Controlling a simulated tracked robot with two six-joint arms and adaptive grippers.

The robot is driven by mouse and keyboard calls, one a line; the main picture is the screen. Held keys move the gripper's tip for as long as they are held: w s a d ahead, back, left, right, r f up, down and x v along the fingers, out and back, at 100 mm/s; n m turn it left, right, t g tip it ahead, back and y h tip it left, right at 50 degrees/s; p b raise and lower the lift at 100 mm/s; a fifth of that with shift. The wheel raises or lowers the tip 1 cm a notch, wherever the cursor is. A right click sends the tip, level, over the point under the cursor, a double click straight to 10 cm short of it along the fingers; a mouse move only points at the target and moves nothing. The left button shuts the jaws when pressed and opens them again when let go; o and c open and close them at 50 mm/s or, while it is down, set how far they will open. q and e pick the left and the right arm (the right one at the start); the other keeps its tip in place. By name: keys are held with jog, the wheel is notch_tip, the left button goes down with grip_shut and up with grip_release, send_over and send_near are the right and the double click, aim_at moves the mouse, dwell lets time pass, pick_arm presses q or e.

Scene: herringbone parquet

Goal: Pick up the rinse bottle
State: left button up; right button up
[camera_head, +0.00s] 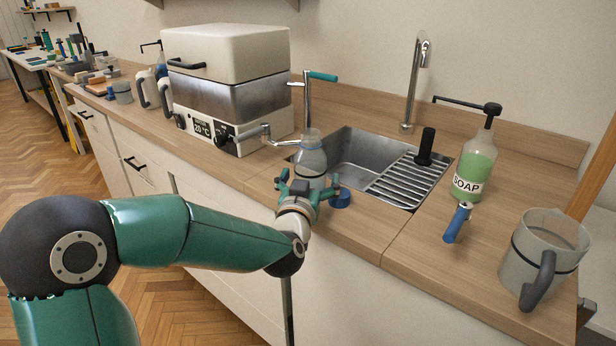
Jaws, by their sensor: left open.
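The rinse bottle (312,159) is a clear, see-through bottle with a narrow neck. It stands upright on the wooden counter at the front left edge of the sink. My left gripper (309,183) is at the bottle's lower part, on the near side. It is open, with one finger to the left and one to the right of the bottle in the picture. I cannot tell whether the fingers touch it. The gripper hides the bottle's base. My right gripper is not in view.
A blue round cap (340,198) lies right beside the gripper. The steel sink (350,147) with a tall faucet (412,85) is behind. A white heated box (229,90) stands left.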

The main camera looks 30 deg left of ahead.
pick_arm(q)
jog(key=shift+w+a, duration=0.1)
jog(key=shift+w, duration=0.1)
jog(key=c, duration=1.5)
jog(key=shift+r, duration=0.1)
notch_tip(320, 180, up, 20)
jog(key=p, duration=0.7)
